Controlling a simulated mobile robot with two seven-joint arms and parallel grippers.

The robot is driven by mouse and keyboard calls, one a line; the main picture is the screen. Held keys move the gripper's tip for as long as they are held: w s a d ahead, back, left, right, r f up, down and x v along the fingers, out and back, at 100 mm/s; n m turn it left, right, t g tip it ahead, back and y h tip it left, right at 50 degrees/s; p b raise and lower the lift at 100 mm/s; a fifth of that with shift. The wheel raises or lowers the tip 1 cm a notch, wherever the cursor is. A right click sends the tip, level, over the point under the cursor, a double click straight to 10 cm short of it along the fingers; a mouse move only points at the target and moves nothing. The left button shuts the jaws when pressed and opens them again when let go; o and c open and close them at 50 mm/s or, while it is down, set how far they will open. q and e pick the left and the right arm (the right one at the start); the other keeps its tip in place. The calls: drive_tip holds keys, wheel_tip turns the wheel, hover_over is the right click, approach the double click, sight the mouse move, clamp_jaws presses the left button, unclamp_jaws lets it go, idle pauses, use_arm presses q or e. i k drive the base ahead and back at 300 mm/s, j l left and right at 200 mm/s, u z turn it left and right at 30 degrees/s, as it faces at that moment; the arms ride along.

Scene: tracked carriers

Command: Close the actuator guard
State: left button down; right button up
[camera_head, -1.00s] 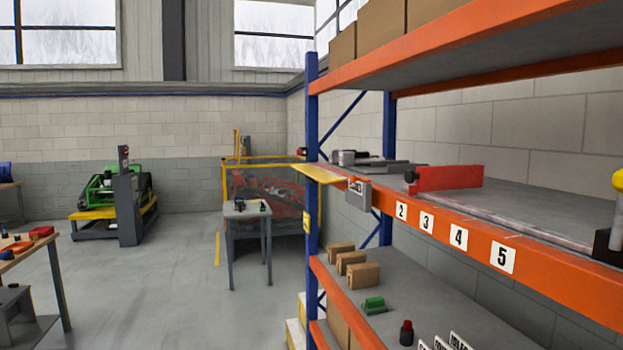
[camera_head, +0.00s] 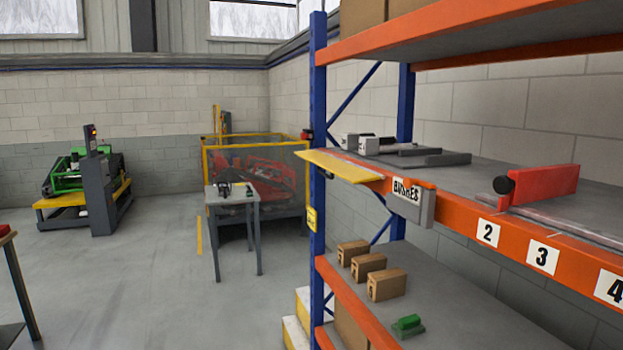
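Neither of my grippers shows in the head view. I cannot tell for certain which thing is the actuator guard. A yellow-framed enclosure (camera_head: 226,158) with see-through mesh sides stands at the back by the wall, with red machinery (camera_head: 268,180) inside it. Whether any panel of it is open cannot be told from here. A red plate with a black round knob (camera_head: 545,186) stands upright on the middle shelf of the rack at right.
A blue and orange rack (camera_head: 318,120) fills the right side, with a yellow flap (camera_head: 340,166) jutting from its near shelf end. A small grey table (camera_head: 231,197) stands before the enclosure. A green machine (camera_head: 72,180) is at left. The floor (camera_head: 140,285) between is clear.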

sight(350, 173)
drive_tip(key=i+j+z, duration=0.1)
drive_tip(key=i+j, duration=0.75)
drive_tip(key=i, duration=0.2)
drive_tip(key=i+j+z, duration=0.1)
drive_tip(key=i+j, duration=0.8)
drive_tip(key=i, duration=0.15)
